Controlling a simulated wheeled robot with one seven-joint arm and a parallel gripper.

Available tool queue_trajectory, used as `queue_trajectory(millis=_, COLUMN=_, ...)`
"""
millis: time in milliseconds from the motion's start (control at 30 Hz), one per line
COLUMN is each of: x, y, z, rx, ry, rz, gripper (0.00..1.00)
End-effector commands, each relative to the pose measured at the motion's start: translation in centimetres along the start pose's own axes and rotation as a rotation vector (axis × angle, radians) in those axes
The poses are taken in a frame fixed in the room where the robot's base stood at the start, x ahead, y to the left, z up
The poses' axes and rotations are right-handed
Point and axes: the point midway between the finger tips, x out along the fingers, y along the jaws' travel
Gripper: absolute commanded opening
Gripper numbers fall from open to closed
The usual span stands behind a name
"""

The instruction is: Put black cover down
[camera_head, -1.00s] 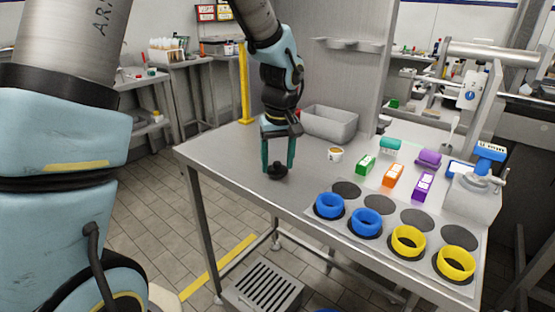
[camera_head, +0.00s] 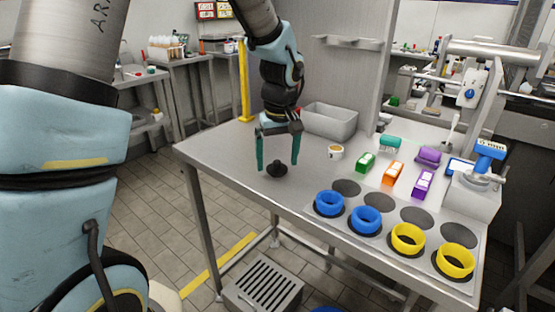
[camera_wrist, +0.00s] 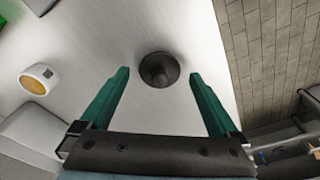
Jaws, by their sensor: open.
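The black cover (camera_head: 277,170) is a small round black piece with a knob on top. It rests upright on the grey metal table (camera_head: 225,153) near its left front edge. My gripper (camera_head: 278,168) is open, its two green fingers spread on either side of the cover and apart from it. In the wrist view the cover (camera_wrist: 159,70) lies just beyond and between the fingertips (camera_wrist: 158,74), touching neither.
A small white cup (camera_head: 336,153) with orange-brown contents and a grey bin (camera_head: 330,121) stand behind and to the right. Green, orange and purple boxes, then blue rings (camera_head: 329,204) and yellow rings (camera_head: 408,240) on dark discs, fill the right side.

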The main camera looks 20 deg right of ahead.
Motion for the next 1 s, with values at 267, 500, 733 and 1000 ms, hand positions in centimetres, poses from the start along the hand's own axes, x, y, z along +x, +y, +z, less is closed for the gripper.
queue_trajectory(millis=267, x=-5.2, y=0.1, z=-0.1, rx=0.000, ry=0.006, rz=0.005, gripper=0.97)
queue_trajectory(millis=500, x=-9.7, y=0.1, z=-0.1, rx=0.000, ry=0.004, rz=0.004, gripper=0.97)
queue_trajectory(millis=733, x=-11.5, y=0.0, z=0.0, rx=0.000, ry=0.001, rz=0.002, gripper=0.97)
queue_trajectory(millis=1000, x=-10.6, y=-3.0, z=-0.7, rx=-0.002, ry=-0.004, rz=0.000, gripper=0.97)
